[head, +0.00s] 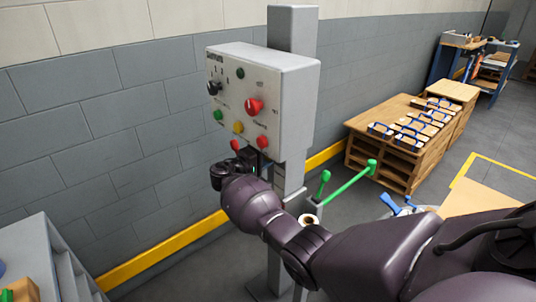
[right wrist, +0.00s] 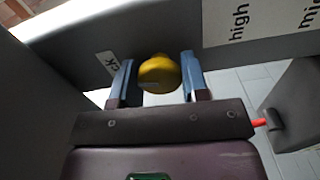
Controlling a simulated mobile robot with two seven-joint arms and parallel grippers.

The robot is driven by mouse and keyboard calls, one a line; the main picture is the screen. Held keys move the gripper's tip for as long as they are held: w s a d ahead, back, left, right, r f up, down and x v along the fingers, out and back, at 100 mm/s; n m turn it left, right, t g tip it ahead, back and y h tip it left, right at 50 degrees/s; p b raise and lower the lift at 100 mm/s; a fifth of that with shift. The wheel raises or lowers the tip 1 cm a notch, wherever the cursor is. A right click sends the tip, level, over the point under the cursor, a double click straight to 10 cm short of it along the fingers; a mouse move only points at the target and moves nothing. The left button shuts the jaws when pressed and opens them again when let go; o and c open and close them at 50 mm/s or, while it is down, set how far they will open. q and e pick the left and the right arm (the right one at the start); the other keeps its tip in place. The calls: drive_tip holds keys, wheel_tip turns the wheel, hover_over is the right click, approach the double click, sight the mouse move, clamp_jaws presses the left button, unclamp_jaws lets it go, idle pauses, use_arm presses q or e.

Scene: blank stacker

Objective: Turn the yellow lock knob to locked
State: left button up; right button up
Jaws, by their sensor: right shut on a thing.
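The yellow lock knob (right wrist: 158,74) is round and sits between the two blue fingers of my right gripper (right wrist: 160,84) in the right wrist view. My left gripper is not in view.
The panel carries a red knob (head: 254,106), a black knob (head: 214,88) and several coloured buttons. A red-tipped lever (head: 235,145) is close to my right wrist. A wooden bench (head: 378,160) with trays is farther back.

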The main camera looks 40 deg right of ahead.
drive_tip(key=shift+n+p, duration=0.35)
drive_tip(key=shift+n, duration=1.05)
drive_tip(key=shift+a, duration=0.1)
drive_tip(key=o, duration=0.9)
drive_tip(key=a, duration=1)
drive_tip(key=shift+s+a, duration=0.4)
